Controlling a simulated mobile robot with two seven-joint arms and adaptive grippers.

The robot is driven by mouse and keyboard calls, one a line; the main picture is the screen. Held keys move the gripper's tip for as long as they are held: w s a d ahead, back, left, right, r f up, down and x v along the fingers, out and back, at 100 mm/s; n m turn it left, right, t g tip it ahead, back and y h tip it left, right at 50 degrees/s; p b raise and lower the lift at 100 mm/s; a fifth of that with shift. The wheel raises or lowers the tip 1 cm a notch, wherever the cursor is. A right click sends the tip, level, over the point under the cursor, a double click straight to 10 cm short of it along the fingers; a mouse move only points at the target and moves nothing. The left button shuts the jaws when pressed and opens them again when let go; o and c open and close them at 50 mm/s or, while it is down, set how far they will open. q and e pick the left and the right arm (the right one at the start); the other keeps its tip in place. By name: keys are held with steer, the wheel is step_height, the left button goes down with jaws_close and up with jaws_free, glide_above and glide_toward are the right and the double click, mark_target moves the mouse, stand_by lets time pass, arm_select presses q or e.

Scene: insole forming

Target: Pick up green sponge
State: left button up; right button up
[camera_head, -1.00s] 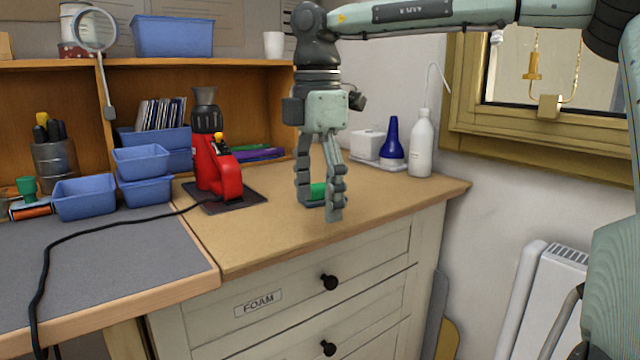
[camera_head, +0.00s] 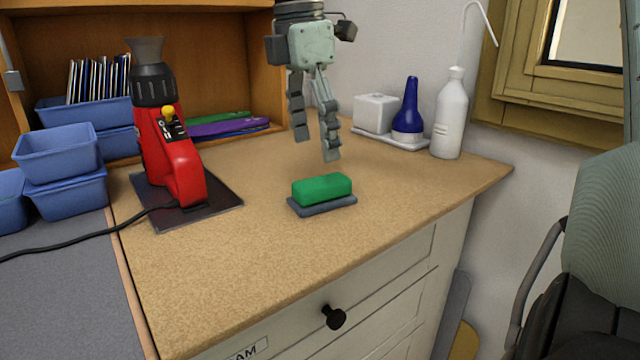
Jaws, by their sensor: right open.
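The green sponge (camera_head: 322,188) is a small block lying on a flat dark grey holder (camera_head: 322,205) on the wooden counter, near its front edge. My right gripper (camera_head: 316,150) hangs above and a little behind the sponge, fingers pointing down. Its fingers are apart and empty, and they do not touch the sponge. The sponge is in full view. My left gripper is not in view.
A red machine (camera_head: 170,150) on a dark plate stands left on the counter (camera_head: 240,270). A white bottle (camera_head: 451,115), a blue bottle (camera_head: 408,110) and a white box (camera_head: 376,112) stand at the back right. Blue bins (camera_head: 60,165) are at left. Counter around the sponge is clear.

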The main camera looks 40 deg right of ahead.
mark_target(322, 180)
steer(key=f, duration=0.3)
steer(key=s+f, duration=0.1)
steer(key=f, duration=0.2)
steer(key=shift+s+d+f+p, duration=0.15)
steer(key=shift+d+f+p, duration=0.05)
steer(key=shift+f+p, duration=0.1)
steer(key=shift+f, duration=0.4)
steer(key=shift+c, duration=1.1)
steer(key=c, duration=0.7)
steer(key=shift+c, duration=1.1)
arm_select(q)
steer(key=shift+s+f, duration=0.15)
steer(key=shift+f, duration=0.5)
arm_select(e)
steer(key=shift+r, duration=0.1)
